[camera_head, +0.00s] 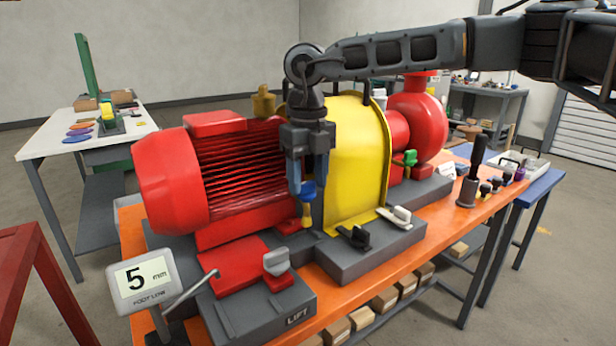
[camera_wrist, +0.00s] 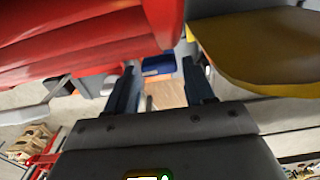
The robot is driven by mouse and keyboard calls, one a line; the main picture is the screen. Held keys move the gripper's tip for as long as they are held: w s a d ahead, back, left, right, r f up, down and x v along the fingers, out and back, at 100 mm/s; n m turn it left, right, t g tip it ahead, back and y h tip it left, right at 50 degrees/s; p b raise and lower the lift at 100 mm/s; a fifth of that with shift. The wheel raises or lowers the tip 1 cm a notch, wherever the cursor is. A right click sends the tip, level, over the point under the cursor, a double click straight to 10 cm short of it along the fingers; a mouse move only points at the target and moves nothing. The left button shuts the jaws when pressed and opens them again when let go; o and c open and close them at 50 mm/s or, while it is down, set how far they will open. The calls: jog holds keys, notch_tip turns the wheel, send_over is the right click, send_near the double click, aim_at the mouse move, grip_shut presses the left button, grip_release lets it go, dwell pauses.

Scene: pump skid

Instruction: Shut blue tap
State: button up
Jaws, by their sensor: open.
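The blue tap (camera_head: 308,190) is a small blue handle on a brass-yellow body, low between the red motor and the yellow guard. My gripper (camera_head: 307,178) points down over it with its fingers open. In the head view the blue handle shows at the fingertips, partly covered by them. In the wrist view, the blue handle (camera_wrist: 158,66) shows between the two open fingers of my gripper (camera_wrist: 159,78). I cannot tell whether either finger touches it.
The red motor (camera_head: 165,185) stands close on the left and the yellow guard (camera_head: 355,165) close on the right. A green tap (camera_head: 408,158) sits further right by the red pump (camera_head: 425,120). A "5 mm" display (camera_head: 145,282) stands at the front left of the orange bench (camera_head: 440,235).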

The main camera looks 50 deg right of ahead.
aim_at(308, 183)
notch_tip(308, 183, up, 8)
jog(key=shift+f+b, duration=0.1)
jog(key=shift+b, duration=0.2)
dwell(0.6)
